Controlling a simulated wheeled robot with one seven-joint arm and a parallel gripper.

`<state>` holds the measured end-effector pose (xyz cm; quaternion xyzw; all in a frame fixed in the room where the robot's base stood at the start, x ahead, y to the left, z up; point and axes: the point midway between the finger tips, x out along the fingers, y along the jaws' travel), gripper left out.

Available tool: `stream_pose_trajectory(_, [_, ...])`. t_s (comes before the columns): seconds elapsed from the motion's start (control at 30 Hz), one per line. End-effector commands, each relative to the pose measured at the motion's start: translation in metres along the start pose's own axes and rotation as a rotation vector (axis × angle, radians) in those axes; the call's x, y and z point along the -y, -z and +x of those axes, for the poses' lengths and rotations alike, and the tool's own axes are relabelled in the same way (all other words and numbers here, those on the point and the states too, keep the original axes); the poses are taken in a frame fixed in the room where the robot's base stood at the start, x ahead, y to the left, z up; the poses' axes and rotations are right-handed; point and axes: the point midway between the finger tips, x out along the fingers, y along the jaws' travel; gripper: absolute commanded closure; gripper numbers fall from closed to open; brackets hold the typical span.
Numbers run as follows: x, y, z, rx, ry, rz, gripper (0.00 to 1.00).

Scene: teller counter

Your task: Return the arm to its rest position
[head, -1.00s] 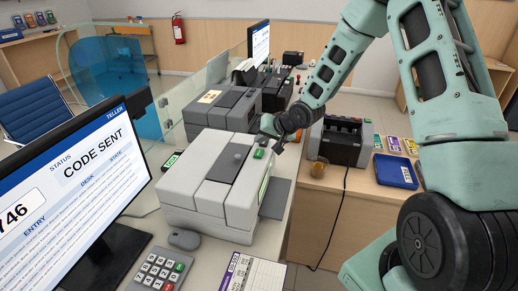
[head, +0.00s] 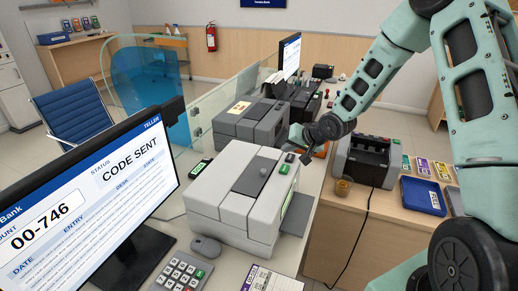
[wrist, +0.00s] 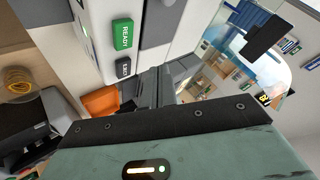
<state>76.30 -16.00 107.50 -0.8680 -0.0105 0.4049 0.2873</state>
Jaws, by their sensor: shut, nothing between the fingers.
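My gripper (head: 304,152) is in the head view, at the end of my green arm (head: 385,65), which reaches in from the upper right. It is just above and beside the back right corner of the light grey counter machine (head: 236,207). It is small in that view, with its fingers shut and empty. In the wrist view, the machine's green READY key (wrist: 122,34) and a dark key below it show close to the camera. An orange piece (wrist: 101,101) shows near the gripper's edge. I cannot tell whether the gripper touches the machine.
A monitor (head: 88,198) reading CODE SENT stands at the left front, with a keypad (head: 180,272) beside it. A dark grey machine (head: 250,122) and glass panel stand behind. A black counter machine (head: 367,160) and blue tray (head: 422,196) are on the right desk.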

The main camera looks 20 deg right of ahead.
Motion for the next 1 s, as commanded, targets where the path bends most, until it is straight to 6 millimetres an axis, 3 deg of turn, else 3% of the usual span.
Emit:
stream_pose_trajectory(0.17, [0.003,-0.002,0.000,0.004,-0.001,-0.007,1.00])
stream_pose_trajectory(0.27, [0.024,-0.016,-0.003,0.042,-0.021,-0.070,1.00])
stream_pose_trajectory(0.33, [0.048,-0.038,-0.010,0.095,-0.049,-0.152,1.00])
stream_pose_trajectory(0.5, [0.113,-0.123,-0.053,0.284,-0.130,-0.424,1.00])
stream_pose_trajectory(0.63, [0.142,-0.196,-0.105,0.442,-0.164,-0.630,1.00])
stream_pose_trajectory(0.8, [0.151,-0.280,-0.176,0.636,-0.168,-0.855,1.00])
stream_pose_trajectory(0.9, [0.147,-0.313,-0.209,0.723,-0.157,-0.945,1.00])
stream_pose_trajectory(1.0, [0.142,-0.332,-0.230,0.779,-0.146,-1.000,1.00])
